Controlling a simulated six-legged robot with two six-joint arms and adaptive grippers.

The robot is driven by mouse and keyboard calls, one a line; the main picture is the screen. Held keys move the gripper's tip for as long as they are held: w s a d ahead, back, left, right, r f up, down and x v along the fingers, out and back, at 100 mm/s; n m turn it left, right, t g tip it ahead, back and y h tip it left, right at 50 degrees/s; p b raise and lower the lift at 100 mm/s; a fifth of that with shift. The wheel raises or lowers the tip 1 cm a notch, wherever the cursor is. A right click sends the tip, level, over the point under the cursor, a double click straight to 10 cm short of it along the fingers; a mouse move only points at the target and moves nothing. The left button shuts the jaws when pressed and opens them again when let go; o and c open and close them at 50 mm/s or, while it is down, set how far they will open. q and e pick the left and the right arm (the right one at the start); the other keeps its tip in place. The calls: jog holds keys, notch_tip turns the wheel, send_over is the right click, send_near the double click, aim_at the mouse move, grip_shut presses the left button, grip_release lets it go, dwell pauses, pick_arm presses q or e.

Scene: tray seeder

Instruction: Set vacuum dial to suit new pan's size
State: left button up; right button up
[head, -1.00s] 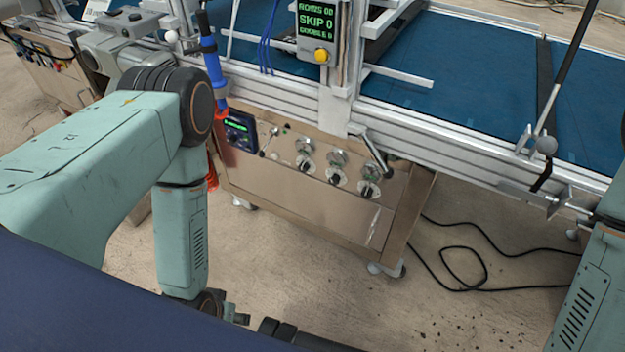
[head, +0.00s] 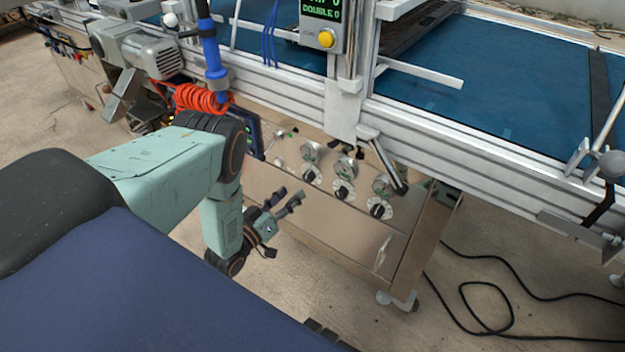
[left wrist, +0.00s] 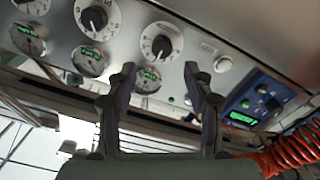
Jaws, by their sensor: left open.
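Three black-knobbed dials with white scales sit in a slanting row on the metal cabinet front: the left dial (head: 310,175), the middle dial (head: 342,190) and the right dial (head: 379,208). Their labels and settings are too small to read. A round gauge with a green readout stands above each, such as the left gauge (head: 310,152). My left gripper (head: 290,197) is open and empty, below and left of the dials, apart from them. In the left wrist view its fingers (left wrist: 160,72) stand apart before the panel, with one dial (left wrist: 161,43) beyond. My right gripper is out of view.
A blue control box (left wrist: 262,98) with a green display and a coiled orange hose (head: 200,98) lie beside the dials. A lever handle (head: 385,162) hangs above the right dial. A black cable (head: 490,305) lies on the floor at right.

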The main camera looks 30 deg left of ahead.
aim_at(306, 178)
pick_arm(q)
jog(key=w+b, duration=0.2)
jog(key=w, duration=0.4)
jog(key=shift+w+d+f+b, duration=0.1)
jog(key=shift+d+b, duration=0.05)
jog(key=shift+b, duration=0.15)
jog(key=shift+w, duration=0.65)
jog(key=shift+c, duration=0.6)
grip_shut()
